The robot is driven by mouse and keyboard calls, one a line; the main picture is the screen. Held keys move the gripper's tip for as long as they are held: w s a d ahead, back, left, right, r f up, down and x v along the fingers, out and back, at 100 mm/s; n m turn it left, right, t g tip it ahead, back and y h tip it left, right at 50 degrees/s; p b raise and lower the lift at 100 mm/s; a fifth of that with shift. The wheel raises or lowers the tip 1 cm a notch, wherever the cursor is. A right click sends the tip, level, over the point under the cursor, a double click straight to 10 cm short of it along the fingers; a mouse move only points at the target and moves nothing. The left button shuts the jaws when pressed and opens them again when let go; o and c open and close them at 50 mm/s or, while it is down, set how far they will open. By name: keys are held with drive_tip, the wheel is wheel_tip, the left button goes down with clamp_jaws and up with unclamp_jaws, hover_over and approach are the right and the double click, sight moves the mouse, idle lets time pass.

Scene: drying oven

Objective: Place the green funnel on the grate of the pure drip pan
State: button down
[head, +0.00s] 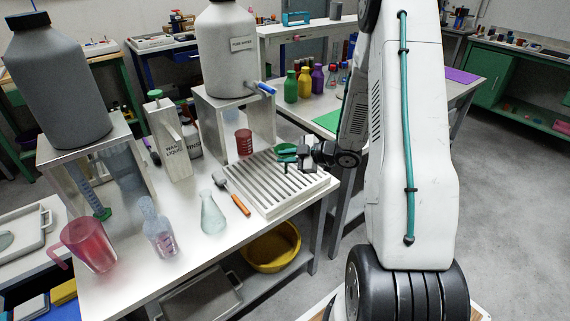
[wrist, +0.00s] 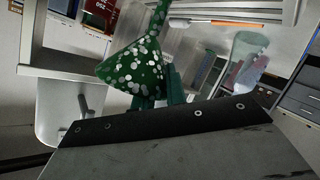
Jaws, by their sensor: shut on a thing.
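My gripper (head: 300,157) is shut on the green funnel (head: 286,152), holding it over the back right part of the drip pan's grate. In the wrist view the funnel (wrist: 135,66) is green with pale spots, beside the fingers. The white drip pan (head: 303,190) with its slatted grate (head: 258,182) lies on the table in front of the large labelled container (head: 226,50). I cannot tell whether the funnel touches the grate. The fingertips are partly hidden.
A red beaker (head: 244,142) stands behind the grate. An orange-handled brush (head: 240,204) and a clear flask (head: 212,212) are at its left. A wash liquid can (head: 168,140) stands farther left. A yellow basin (head: 271,247) is under the table. Much of the grate is clear.

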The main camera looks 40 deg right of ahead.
drive_tip(key=shift+w, duration=0.3)
drive_tip(key=shift+w+d+f, duration=0.1)
drive_tip(key=shift+w+f, duration=0.15)
drive_tip(key=shift+f, duration=1.55)
drive_tip(key=c, duration=1.4)
unclamp_jaws()
drive_tip(key=shift+f, duration=0.1)
